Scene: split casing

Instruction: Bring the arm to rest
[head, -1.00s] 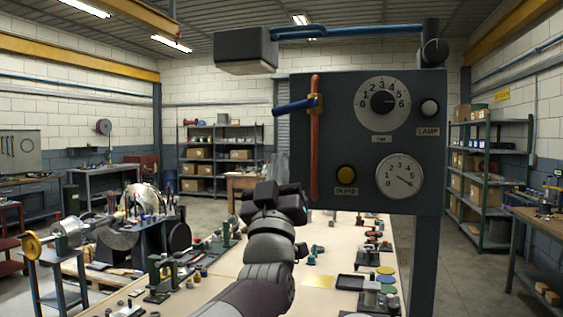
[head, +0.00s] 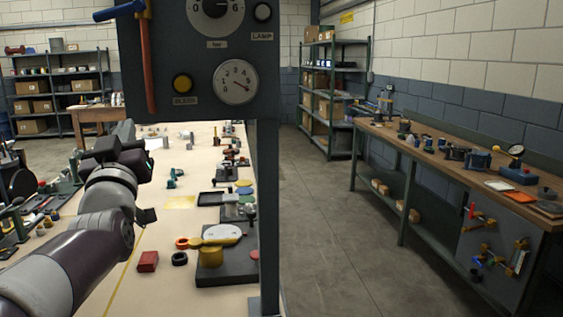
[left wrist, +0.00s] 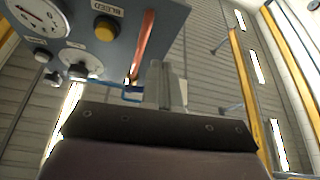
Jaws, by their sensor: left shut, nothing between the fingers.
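My left arm comes in from the lower left in the head view. Its gripper (head: 122,140) is in front of the grey control panel's lower left corner, above the long bench. Its fingers are mostly hidden behind the wrist there. In the left wrist view the fingers (left wrist: 164,85) are closed together with nothing between them. The control panel (head: 205,95) carries dials, a yellow button (head: 182,83) and a red-orange pipe (head: 150,65). It also shows in the left wrist view (left wrist: 100,50), apart from the fingers as far as I can tell. My right gripper is not in view.
The long pale bench (head: 150,240) holds several small parts, a red block (head: 148,261) and a dark base with a yellow piece (head: 210,256). A wooden workbench (head: 440,160) stands at the right. The floor (head: 335,220) between them is clear.

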